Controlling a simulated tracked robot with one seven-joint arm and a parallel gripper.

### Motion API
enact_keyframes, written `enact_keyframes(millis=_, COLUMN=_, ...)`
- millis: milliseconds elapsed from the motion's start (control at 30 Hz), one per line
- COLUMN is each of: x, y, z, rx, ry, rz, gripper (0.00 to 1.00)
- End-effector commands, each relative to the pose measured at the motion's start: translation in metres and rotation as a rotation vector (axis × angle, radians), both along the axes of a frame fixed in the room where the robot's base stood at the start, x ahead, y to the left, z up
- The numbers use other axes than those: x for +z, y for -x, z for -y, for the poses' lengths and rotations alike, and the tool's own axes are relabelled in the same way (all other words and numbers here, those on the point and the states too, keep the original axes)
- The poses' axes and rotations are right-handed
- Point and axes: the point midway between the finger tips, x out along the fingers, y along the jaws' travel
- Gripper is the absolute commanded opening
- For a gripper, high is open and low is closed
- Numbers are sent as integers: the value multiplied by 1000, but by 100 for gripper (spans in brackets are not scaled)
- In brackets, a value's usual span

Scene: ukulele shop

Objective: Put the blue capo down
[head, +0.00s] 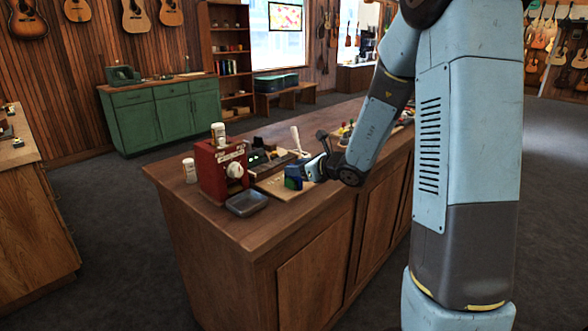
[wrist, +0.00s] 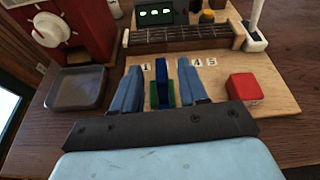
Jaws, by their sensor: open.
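The blue capo (wrist: 161,70) stands upright on the wooden board (wrist: 272,107), with a green piece (wrist: 170,98) at its base. It sits between the two fingers of my gripper (wrist: 162,72), which is open. A gap shows between the capo and each finger. In the head view my gripper (head: 310,169) is low over the counter, with the blue and green shapes beside it. Number labels stand on the board around the fingertips, one reading 1 (wrist: 145,67). The one behind the capo is hidden.
A red block (wrist: 243,88) sits on the board, right of my gripper. A fretted neck piece (wrist: 180,37) lies behind. A grey tray (wrist: 76,88) and a red machine (wrist: 75,25) stand to the left on the wooden counter (head: 250,235). A white-handled tool (wrist: 255,30) stands at back right.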

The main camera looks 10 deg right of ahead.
Motion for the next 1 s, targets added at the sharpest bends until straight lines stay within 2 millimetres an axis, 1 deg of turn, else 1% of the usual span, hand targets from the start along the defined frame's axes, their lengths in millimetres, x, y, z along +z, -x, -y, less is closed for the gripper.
enact_keyframes(millis=200, x=15, y=32, z=24, rx=-2, ry=2, rz=3, gripper=43)
enact_keyframes(millis=400, x=26, y=59, z=43, rx=-1, ry=1, rz=2, gripper=43)
enact_keyframes(millis=500, x=30, y=68, z=51, rx=-1, ry=1, rz=2, gripper=43)
enact_keyframes(millis=667, x=34, y=77, z=56, rx=2, ry=2, rz=1, gripper=43)
enact_keyframes(millis=767, x=39, y=83, z=52, rx=35, ry=28, rz=14, gripper=43)
enact_keyframes(millis=867, x=50, y=98, z=36, rx=132, ry=108, rz=52, gripper=43)
enact_keyframes(millis=967, x=64, y=124, z=14, rx=287, ry=246, rz=115, gripper=43)
enact_keyframes(millis=1000, x=69, y=137, z=6, rx=358, ry=310, rz=144, gripper=43)
